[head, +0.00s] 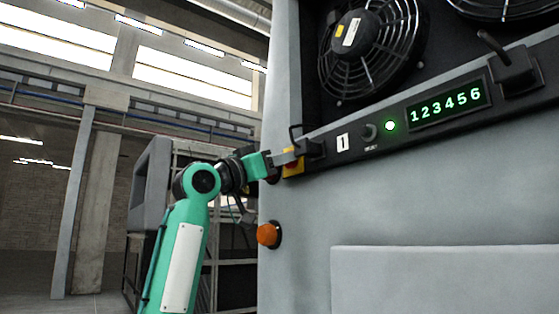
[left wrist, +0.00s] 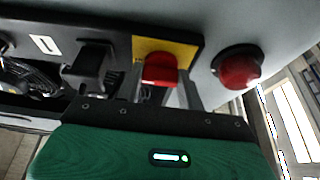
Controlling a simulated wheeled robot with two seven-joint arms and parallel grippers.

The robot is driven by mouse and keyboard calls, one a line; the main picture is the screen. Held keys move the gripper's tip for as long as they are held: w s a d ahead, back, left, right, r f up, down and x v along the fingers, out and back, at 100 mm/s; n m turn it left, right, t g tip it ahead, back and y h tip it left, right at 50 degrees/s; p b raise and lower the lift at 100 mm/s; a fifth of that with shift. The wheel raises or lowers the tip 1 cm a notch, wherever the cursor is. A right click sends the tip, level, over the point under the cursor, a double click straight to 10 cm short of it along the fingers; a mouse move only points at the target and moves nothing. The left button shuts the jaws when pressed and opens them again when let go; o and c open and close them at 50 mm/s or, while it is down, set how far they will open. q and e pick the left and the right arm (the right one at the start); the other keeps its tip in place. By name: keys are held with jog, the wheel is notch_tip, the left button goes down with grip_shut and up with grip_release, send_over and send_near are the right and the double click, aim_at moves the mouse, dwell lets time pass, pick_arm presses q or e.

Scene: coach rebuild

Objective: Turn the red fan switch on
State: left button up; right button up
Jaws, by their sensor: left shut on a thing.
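The red fan switch sits on a yellow plate (head: 293,168) at the left end of the dark control strip. In the left wrist view the red switch (left wrist: 160,69) shows clearly against the yellow plate (left wrist: 178,48). My left gripper (head: 290,157) reaches it from the left, and its grey fingers partly cover it in the head view. In the left wrist view the fingers of my left gripper (left wrist: 165,88) stand on either side of the red switch, shut on it. The switch's exact turn angle is hard to tell. My right gripper is in neither view.
A caged fan (head: 372,45) sits above the strip. The strip carries a lit green lamp (head: 390,126), a counter display (head: 449,105) and a black lever (head: 512,66). An orange dome (head: 268,235) sticks out below the switch. A red dome (left wrist: 238,67) is close beside the gripper.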

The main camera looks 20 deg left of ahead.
pick_arm(q)
jog(key=shift+f, duration=0.1)
jog(key=o, duration=1)
jog(key=shift+a, duration=0.1)
jog(key=b+v, duration=0.7)
jog(key=v, duration=0.6)
jog(key=shift+s+a+f, duration=0.2)
jog(key=shift+f, duration=0.05)
